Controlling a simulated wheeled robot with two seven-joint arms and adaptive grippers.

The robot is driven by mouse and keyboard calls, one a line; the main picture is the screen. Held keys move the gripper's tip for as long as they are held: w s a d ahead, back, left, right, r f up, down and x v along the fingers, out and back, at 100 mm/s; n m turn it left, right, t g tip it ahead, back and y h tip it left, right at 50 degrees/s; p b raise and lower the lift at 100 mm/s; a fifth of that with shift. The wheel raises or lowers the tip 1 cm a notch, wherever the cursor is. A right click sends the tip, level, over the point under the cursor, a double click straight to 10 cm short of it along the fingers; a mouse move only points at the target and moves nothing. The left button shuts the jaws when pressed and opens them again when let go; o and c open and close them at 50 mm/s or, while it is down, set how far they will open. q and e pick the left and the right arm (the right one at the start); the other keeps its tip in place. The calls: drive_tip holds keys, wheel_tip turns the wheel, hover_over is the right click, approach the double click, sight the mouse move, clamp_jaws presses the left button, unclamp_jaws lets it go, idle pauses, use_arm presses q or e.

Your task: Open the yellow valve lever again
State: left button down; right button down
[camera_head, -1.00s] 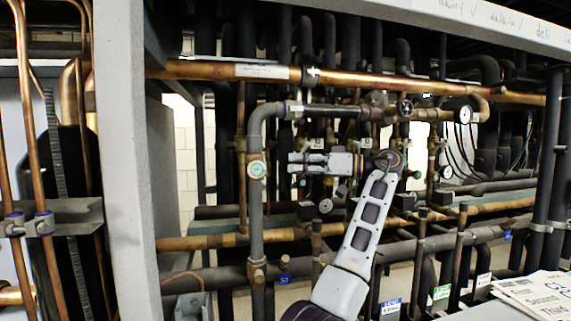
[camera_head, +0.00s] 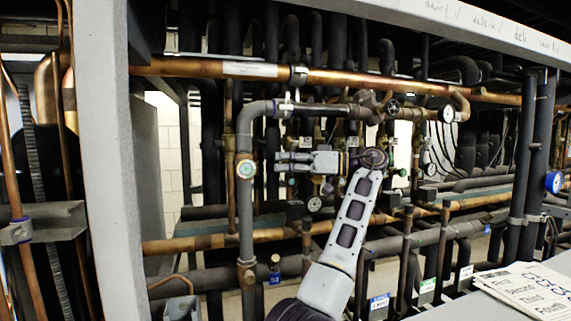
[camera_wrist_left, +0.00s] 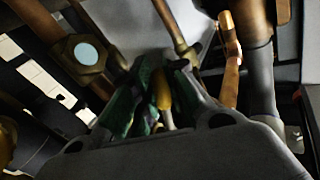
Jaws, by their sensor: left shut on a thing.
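The lever shows as a short yellow strip between the pads. Its lower part and most of the valve body are hidden by the fingers. In the head view I cannot make out the lever. My right gripper is in neither view.
A copper pipe (camera_head: 400,82) runs across above the gripper. Dark vertical pipes crowd behind it. A grey rack post (camera_head: 107,160) stands at the left. Papers (camera_head: 520,290) lie on a surface at lower right. In the wrist view a brass fitting (camera_wrist_left: 88,54) is close at left.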

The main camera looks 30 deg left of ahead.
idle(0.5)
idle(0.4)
use_arm(q)
drive_tip(key=shift+r, duration=0.1)
drive_tip(key=c, duration=1.8)
unclamp_jaws()
drive_tip(key=shift+o, duration=0.5)
drive_tip(key=shift+w+a, duration=0.2)
drive_tip(key=shift+s+d, duration=0.1)
drive_tip(key=shift+d, duration=0.1)
